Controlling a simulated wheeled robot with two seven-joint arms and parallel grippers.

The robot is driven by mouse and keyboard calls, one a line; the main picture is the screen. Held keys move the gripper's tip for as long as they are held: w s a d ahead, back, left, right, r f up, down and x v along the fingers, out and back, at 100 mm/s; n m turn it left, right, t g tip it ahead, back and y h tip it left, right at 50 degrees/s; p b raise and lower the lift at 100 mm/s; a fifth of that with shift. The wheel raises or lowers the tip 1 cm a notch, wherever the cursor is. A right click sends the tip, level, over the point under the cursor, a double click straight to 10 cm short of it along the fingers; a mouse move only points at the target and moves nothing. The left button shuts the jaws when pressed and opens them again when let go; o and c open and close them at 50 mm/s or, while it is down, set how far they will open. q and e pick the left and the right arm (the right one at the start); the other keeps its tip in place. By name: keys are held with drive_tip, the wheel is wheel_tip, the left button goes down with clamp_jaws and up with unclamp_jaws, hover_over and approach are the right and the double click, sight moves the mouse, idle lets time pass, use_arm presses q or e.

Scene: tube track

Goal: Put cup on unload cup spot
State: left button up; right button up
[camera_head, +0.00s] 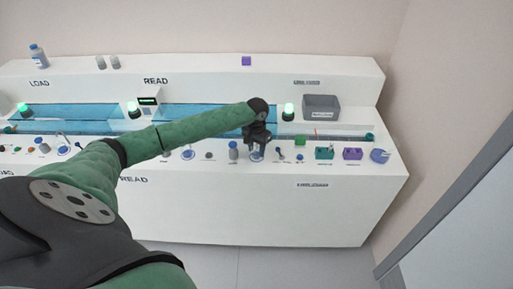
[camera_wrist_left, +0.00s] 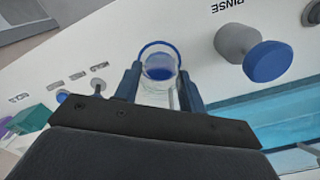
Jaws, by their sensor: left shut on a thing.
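My left gripper (camera_head: 257,146) reaches over the front ledge of the white bench, right of centre. In the left wrist view my left gripper (camera_wrist_left: 160,88) has one finger on each side of a clear cup (camera_wrist_left: 157,95) and is shut on it. The cup's rim looks blue, and a blue disc shows inside it; I cannot tell whether that disc is its base or a spot beneath it. Part of the cup (camera_head: 257,156) shows under the gripper in the head view. I cannot tell whether it touches the ledge. No spot can be read as the unload cup spot. My right gripper is out of view.
A grey bin (camera_head: 321,107) sits behind.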

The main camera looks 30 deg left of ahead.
sight(257, 147)
use_arm(q)
drive_tip(key=shift+f, duration=0.1)
drive_tip(key=o, duration=1)
drive_tip(key=shift+c, duration=0.2)
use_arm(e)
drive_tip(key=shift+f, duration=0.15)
use_arm(q)
drive_tip(key=shift+r, duration=0.3)
wheel_tip(257, 147, up, 12)
drive_tip(key=b, duration=0.3)
drive_tip(key=shift+f, duration=0.2)
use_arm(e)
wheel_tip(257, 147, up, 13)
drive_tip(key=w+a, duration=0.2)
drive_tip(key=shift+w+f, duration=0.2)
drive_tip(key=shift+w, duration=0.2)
use_arm(q)
drive_tip(key=shift+d, duration=0.1)
